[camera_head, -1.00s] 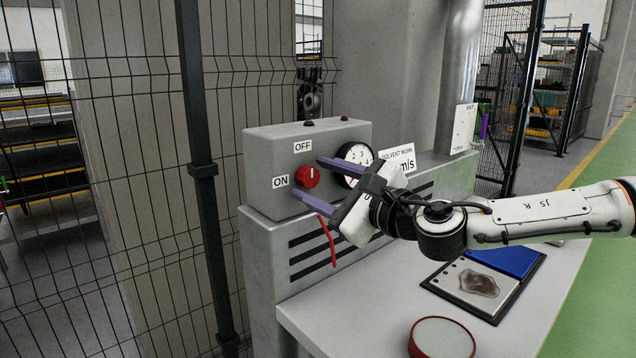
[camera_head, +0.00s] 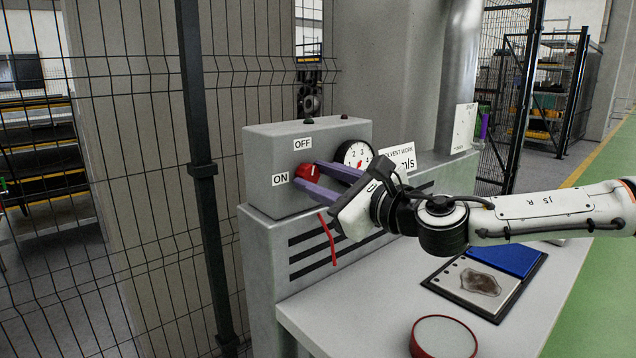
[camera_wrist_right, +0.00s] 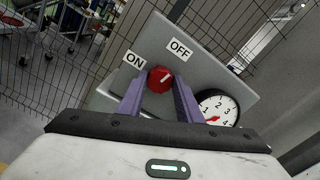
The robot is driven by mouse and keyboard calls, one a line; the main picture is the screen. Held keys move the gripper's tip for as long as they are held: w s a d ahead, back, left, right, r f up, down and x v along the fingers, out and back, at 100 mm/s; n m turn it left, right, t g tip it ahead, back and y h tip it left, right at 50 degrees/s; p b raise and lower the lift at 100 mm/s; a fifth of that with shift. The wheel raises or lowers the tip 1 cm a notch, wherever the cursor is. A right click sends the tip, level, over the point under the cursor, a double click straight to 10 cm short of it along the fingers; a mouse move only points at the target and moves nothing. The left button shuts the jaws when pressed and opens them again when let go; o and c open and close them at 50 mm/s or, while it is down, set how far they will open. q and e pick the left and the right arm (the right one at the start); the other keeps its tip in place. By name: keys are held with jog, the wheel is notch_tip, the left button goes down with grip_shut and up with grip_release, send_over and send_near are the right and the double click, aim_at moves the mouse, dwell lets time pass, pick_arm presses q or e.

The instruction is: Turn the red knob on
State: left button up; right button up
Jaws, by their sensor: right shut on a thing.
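The red knob (camera_head: 306,171) sits on the front face of the grey control box (camera_head: 265,160), between an OFF label (camera_head: 303,144) above and an ON label (camera_head: 280,179) at lower left. My right gripper (camera_head: 309,174) is shut on the knob, with one purple finger on its upper right side and one on its lower left. In the right wrist view the knob (camera_wrist_right: 160,79) lies between the two fingertips, and its white mark points up and right, away from the ON label (camera_wrist_right: 135,60). My left gripper is not in view.
A round dial (camera_head: 355,153) is on the box just right of the knob, close to the upper finger. A red cord (camera_head: 328,238) hangs below the box.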

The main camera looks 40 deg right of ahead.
jog(key=m+b, duration=0.1)
jog(key=m, duration=0.1)
jog(key=shift+m, duration=0.4)
jog(key=m+b, duration=0.1)
jog(key=m, duration=0.2)
jog(key=shift+m, duration=1.3)
jog(key=m+b, duration=0.1)
jog(key=m, duration=0.3)
jog(key=shift+d, duration=0.1)
jog(key=shift+m+b, duration=0.5)
jog(key=shift+m, duration=1)
jog(key=o, duration=1)
jog(key=shift+o, duration=0.2)
jog(key=shift+s, duration=0.1)
